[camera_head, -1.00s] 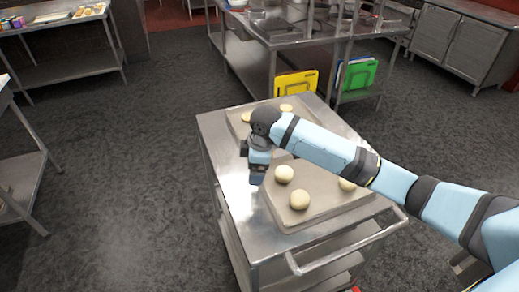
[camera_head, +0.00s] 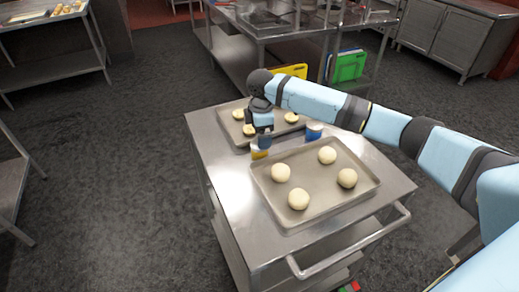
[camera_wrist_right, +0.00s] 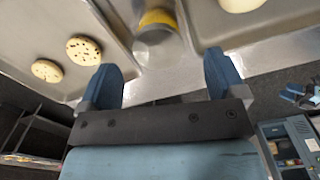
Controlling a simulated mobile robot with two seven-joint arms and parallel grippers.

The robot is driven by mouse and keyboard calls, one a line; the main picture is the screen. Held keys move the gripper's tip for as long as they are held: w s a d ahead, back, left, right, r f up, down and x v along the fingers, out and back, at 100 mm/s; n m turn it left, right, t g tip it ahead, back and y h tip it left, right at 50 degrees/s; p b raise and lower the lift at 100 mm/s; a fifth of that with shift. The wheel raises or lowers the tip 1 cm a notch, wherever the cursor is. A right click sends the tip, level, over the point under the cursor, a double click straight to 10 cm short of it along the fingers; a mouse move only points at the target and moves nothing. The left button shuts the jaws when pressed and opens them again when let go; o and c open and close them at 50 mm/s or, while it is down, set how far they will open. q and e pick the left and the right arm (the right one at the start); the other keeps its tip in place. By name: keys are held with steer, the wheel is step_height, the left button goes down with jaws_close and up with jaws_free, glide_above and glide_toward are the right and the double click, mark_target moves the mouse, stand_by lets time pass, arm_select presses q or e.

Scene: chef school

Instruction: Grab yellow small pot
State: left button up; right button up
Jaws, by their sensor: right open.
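The yellow small pot (camera_head: 259,153) stands on the metal trolley top (camera_head: 222,146) between two baking trays, partly hidden behind my right gripper (camera_head: 263,143). In the right wrist view the yellow pot (camera_wrist_right: 158,18) is at the top middle, ahead of the gap between the fingers. My right gripper (camera_wrist_right: 162,65) is open, and nothing is between its fingertips. It points down close to the pot; I cannot tell whether it touches it. My left gripper is not in view.
The near tray (camera_head: 318,198) holds several dough balls, and the far tray (camera_head: 228,122) holds several cookies. A work table with yellow and green boards (camera_head: 349,66) is behind.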

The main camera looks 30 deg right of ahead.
steer(key=shift+w+d+f+p, duration=0.1)
steer(key=shift+f+p, duration=0.1)
steer(key=shift+f, duration=1.15)
steer(key=shift+d+f+p, duration=0.1)
steer(key=shift+f+p, duration=0.05)
steer(key=shift+f, duration=1.2)
steer(key=c, duration=1.1)
steer(key=shift+r, duration=0.1)
